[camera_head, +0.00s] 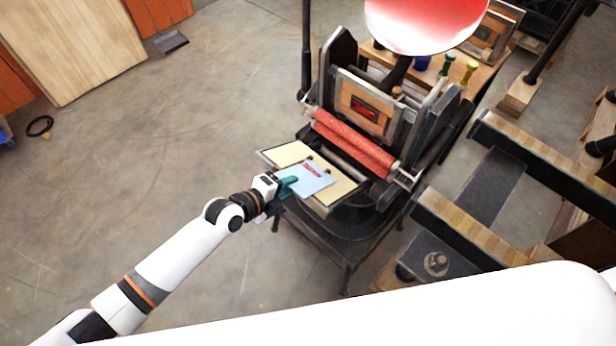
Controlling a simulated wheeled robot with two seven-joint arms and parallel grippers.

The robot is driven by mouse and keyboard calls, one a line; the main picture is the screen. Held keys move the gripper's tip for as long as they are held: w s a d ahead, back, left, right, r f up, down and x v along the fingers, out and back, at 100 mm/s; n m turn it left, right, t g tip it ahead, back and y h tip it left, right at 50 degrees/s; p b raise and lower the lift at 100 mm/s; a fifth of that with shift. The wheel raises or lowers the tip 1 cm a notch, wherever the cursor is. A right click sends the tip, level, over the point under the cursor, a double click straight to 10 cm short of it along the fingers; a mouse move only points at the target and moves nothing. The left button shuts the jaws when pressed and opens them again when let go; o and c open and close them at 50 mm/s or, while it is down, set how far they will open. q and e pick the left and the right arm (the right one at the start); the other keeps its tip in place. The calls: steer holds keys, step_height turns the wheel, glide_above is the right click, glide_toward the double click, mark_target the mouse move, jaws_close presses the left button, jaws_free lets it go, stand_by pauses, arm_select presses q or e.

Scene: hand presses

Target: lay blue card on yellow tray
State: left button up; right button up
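The light blue card (311,179) with red print lies over the middle of the pale yellow tray (338,190) at the front of the hand press. My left gripper (287,185) is at the card's left edge, its green fingers at the edge. The fingers look closed on the card, though the fingertips are small and partly hidden. I cannot tell whether the card touches the tray or is held just above it. The tray shows bare on both sides of the card. My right gripper is not in view.
The press (360,105) with red rollers (352,143) stands right behind the tray, under a large red disc (425,22). A dark and wooden frame (480,190) stands to the right. A wooden table with small bottles (470,72) is behind.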

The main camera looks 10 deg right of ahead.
arm_select(q)
steer(key=shift+c, duration=0.3)
jaws_close()
steer(key=shift+a, duration=0.15)
steer(key=s+a+r+p, duration=0.3)
steer(key=a+r+p, duration=0.1)
steer(key=r+p, duration=0.1)
steer(key=shift+r, duration=0.4)
stand_by(0.3)
